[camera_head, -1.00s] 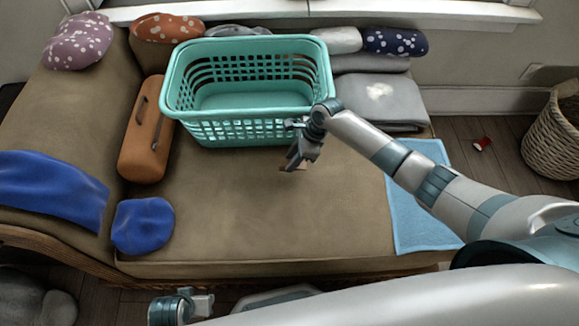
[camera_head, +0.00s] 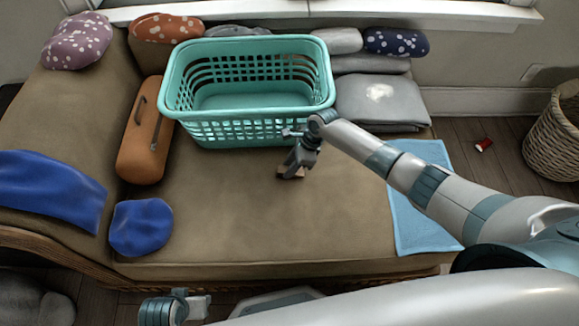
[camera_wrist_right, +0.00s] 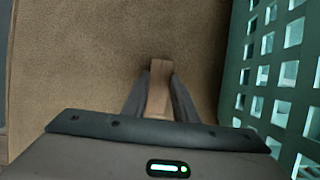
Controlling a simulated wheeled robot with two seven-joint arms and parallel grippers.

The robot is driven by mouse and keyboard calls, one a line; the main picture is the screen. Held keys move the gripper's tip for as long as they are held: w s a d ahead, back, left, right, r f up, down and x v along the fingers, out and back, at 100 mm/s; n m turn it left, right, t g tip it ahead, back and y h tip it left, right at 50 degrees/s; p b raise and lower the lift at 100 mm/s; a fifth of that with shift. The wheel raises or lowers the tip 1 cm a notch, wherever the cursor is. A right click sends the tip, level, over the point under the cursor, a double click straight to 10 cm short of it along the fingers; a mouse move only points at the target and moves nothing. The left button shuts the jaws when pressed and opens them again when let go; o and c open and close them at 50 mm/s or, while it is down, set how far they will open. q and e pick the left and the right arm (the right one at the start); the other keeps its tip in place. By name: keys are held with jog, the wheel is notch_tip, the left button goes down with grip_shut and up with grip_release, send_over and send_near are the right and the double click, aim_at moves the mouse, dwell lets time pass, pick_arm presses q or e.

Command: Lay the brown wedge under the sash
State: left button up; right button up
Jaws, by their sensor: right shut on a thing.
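The brown wedge (camera_wrist_right: 159,88) is a small wooden block between the fingers of my right gripper (camera_wrist_right: 158,98) in the right wrist view. In the head view, my right gripper (camera_head: 289,174) is shut on it, low over the couch seat in front of the teal basket. Only a bit of the wedge (camera_head: 299,172) shows there; I cannot tell whether it touches the cushion. A pale window ledge (camera_head: 330,10) runs along the top of the head view. The sash above it is mostly out of frame. My left gripper (camera_head: 197,306) is at the bottom edge, its fingers unclear.
The teal basket (camera_head: 250,130) stands on the couch (camera_head: 240,225). Folded grey cloths (camera_head: 385,108) and cushions line the back. An orange-brown case (camera_head: 145,140) and blue cloths (camera_head: 142,228) are at left. A light blue cloth (camera_head: 413,225) hangs at right.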

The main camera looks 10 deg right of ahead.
jog(key=o, duration=1.1)
jog(key=shift+f, duration=0.1)
pick_arm(q)
jog(key=shift+f, duration=0.1)
pick_arm(e)
jog(key=shift+d+r, duration=0.1)
jog(key=shift+r, duration=0.3)
pick_arm(q)
notch_tip(320, 180, down, 6)
jog(key=p, duration=0.2)
pick_arm(e)
jog(key=v, duration=1.1)
jog(key=shift+r, duration=0.25)
pick_arm(q)
jog(key=shift+o, duration=0.4)
jog(key=shift+s+a+f, duration=0.1)
pick_arm(e)
jog(key=shift+s, duration=0.1)
